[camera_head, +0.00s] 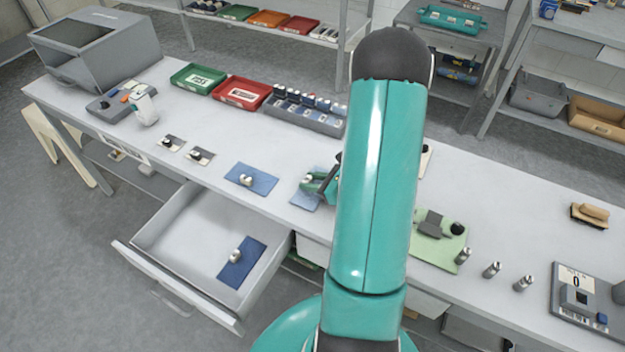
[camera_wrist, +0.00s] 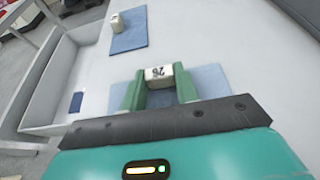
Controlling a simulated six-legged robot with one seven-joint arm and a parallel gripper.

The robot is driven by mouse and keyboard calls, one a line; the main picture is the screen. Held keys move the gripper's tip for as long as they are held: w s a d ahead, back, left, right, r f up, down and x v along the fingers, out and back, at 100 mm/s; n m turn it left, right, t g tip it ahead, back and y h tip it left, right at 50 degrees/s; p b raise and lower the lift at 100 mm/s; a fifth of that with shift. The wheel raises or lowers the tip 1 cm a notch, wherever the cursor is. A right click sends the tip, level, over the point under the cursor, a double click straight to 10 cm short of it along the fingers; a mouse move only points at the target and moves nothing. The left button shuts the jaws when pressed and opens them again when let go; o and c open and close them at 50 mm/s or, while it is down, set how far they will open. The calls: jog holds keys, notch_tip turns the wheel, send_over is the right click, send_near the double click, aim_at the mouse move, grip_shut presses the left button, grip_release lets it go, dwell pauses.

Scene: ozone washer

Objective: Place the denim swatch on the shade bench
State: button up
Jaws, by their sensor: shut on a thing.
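My gripper (camera_head: 318,183) is shut on the pale block-like grip of a light blue denim swatch (camera_head: 304,203). In the wrist view the green fingers stand either side of the block (camera_wrist: 158,74), which has dark marks on top, with the swatch (camera_wrist: 210,78) spread beneath. The swatch looks flat at or just above the grey bench top (camera_head: 210,130); I cannot tell if it touches. My arm hides part of it. Another blue swatch (camera_head: 262,180) with a pale grip lies to its left on the bench. A dark blue swatch (camera_head: 232,275) lies in the open drawer.
The open drawer (camera_head: 180,240) juts out below the bench's front edge. Behind stand green (camera_head: 198,79) and red (camera_head: 241,93) trays and a rack of small bottles (camera_head: 305,112). A green mat (camera_head: 432,252) and several small metal cylinders (camera_head: 492,269) lie to the right.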

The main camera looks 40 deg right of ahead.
jog(key=shift+f, duration=0.15)
jog(key=o, duration=1)
jog(key=shift+c, duration=0.2)
